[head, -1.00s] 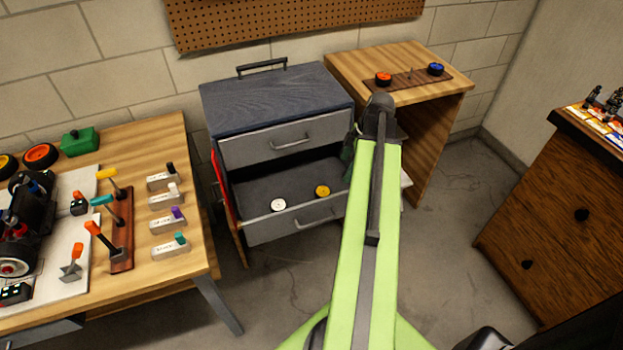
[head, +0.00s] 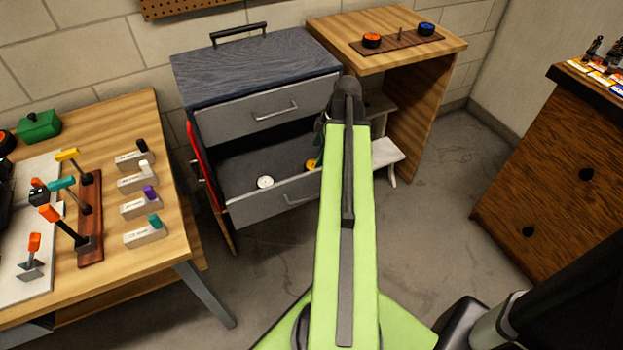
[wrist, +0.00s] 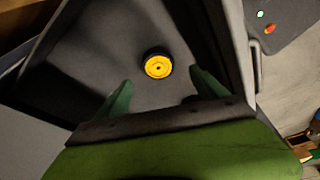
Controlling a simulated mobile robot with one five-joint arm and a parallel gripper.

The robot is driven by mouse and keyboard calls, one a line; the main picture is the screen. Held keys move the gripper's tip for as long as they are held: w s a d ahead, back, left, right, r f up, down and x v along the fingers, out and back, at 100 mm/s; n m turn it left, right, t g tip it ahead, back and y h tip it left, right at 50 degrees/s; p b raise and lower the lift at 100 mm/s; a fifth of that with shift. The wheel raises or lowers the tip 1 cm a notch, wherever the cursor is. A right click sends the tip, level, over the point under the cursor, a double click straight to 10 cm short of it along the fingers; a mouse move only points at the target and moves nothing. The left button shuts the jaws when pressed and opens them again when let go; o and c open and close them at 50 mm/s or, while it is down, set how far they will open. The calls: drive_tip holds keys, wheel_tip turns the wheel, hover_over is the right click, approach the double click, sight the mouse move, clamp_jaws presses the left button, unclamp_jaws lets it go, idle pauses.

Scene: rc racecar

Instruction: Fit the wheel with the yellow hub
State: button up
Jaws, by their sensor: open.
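The wheel with the yellow hub (wrist: 158,65) lies hub up in the open lower drawer (head: 240,207) of the grey cabinet. In the head view the yellow-hub wheel (head: 311,164) is partly hidden by my arm. In the wrist view my gripper (wrist: 156,88) is open, its two green fingers apart, with the wheel ahead of and between the fingertips, not held. In the head view the fingers are mostly hidden behind my arm's end. A car chassis (head: 5,200) shows only in part at the left edge.
A white-hub wheel (head: 265,182) lies in the same drawer, to the left. The upper drawer (head: 265,110) stands above it. A side table (head: 385,30) holds an orange-hub wheel (head: 372,40) and a blue-hub wheel (head: 426,28). A white stool (head: 385,152) stands right of the drawer. A workbench (head: 170,230) stands left.

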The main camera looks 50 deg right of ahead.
sight(314, 163)
drive_tip(key=shift+x, duration=0.75)
drive_tip(key=b+x, duration=0.5)
drive_tip(key=shift+w+d+f, duration=0.1)
drive_tip(key=shift+d+f, duration=0.05)
drive_tip(key=shift+d, duration=0.05)
drive_tip(key=shift+r, duration=0.2)
drive_tip(key=c, duration=1.4)
